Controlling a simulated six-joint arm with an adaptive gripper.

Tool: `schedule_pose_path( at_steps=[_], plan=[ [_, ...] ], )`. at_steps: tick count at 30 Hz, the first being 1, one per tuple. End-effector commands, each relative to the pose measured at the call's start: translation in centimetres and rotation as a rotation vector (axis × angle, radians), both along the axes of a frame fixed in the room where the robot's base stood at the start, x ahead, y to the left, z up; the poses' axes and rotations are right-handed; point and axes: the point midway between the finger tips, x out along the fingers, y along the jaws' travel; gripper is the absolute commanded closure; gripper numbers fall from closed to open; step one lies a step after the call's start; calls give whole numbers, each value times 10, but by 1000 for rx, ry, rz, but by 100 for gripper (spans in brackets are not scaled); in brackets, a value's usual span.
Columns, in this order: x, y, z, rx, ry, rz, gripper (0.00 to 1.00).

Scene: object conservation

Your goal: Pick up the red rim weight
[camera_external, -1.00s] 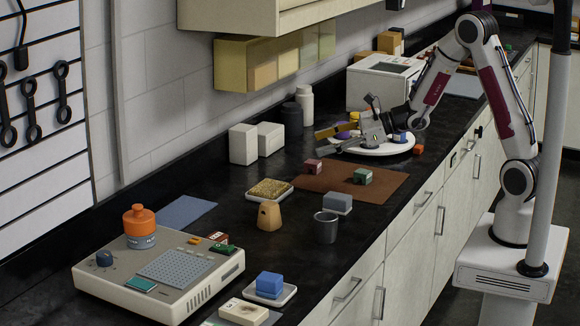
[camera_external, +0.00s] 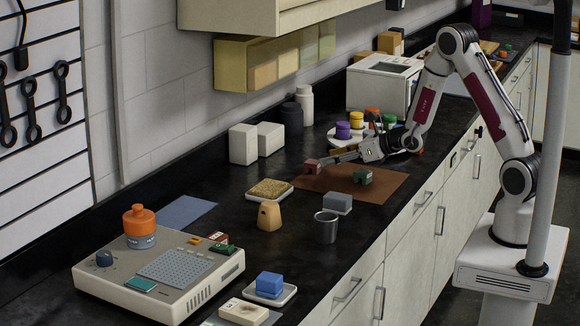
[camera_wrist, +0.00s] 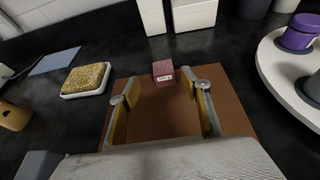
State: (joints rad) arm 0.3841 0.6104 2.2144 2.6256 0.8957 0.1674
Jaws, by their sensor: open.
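The red rim weight is a small dark red block (camera_external: 312,166) with a pale label, at the far left edge of the brown mat (camera_external: 335,184). It also shows in the wrist view (camera_wrist: 163,73), ahead of my fingers and roughly centred between them. My gripper (camera_external: 334,159) is low over the mat, pointing at the block. In the wrist view my gripper (camera_wrist: 160,84) is open, with yellow pads on both fingers and nothing between them but mat. I cannot tell whether the fingertips reach past the block's near face.
A green block (camera_external: 362,176) sits on the mat near my gripper. A white round tray (camera_external: 345,143) with several coloured containers stands behind. A tan-topped dish (camera_external: 269,190), a wooden piece (camera_external: 269,215), a metal cup (camera_external: 326,227) and a grey block (camera_external: 337,202) stand nearby.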

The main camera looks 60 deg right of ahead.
Motion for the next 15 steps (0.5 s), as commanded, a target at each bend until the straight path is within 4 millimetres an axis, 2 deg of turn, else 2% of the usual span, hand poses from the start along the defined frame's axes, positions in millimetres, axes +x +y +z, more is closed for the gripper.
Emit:
schedule_pose_path(
  at_steps=[9, 15],
  plan=[
    [19, 1, -9, 0, 1, 2, 53],
    [23, 1, -10, -1, 1, 1, 53]
  ],
)
